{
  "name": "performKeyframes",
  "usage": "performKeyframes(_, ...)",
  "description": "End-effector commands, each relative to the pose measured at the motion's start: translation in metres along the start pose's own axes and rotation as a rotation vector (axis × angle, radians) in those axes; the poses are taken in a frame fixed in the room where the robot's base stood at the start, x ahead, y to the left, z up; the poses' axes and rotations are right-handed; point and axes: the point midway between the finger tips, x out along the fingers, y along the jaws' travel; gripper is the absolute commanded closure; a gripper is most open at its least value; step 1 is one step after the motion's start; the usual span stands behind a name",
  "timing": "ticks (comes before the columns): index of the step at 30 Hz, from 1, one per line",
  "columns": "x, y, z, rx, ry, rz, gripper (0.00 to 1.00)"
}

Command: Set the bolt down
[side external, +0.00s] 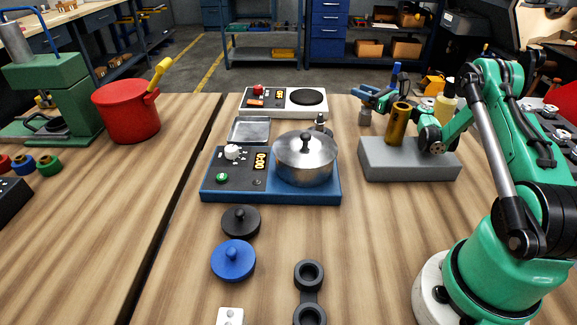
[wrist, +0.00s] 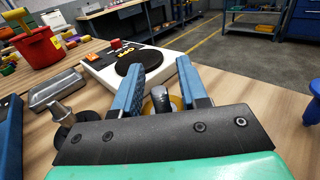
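My gripper (side external: 386,88) has two blue fingers and hangs over the table behind the grey block. In the wrist view its fingers (wrist: 162,80) stand apart. A grey round-topped metal piece (wrist: 160,97), perhaps the bolt, shows between them, with visible gaps on both sides. A yellowish round part lies around or behind its foot. In the side view a small grey piece (side external: 366,116) shows just below the fingers; I cannot tell for sure that it is the same one. Another metal stem with a dark foot (wrist: 64,114) stands at left in the wrist view.
A grey block (side external: 408,170) with a brass cylinder (side external: 398,125) stands under my arm. A blue hotplate with a steel pot (side external: 305,160), a white hotplate (side external: 262,101) and a metal tray (side external: 250,131) are to the left.

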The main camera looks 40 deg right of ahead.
Motion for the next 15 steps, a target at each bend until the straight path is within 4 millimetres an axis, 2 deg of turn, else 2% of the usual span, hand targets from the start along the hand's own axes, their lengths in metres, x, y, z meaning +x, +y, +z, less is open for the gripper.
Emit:
performKeyframes(11,0.000,0.000,0.003,0.000,0.000,0.000,0.54)
performKeyframes(15,-0.018,-0.001,0.003,0.000,0.000,-0.003,0.54)
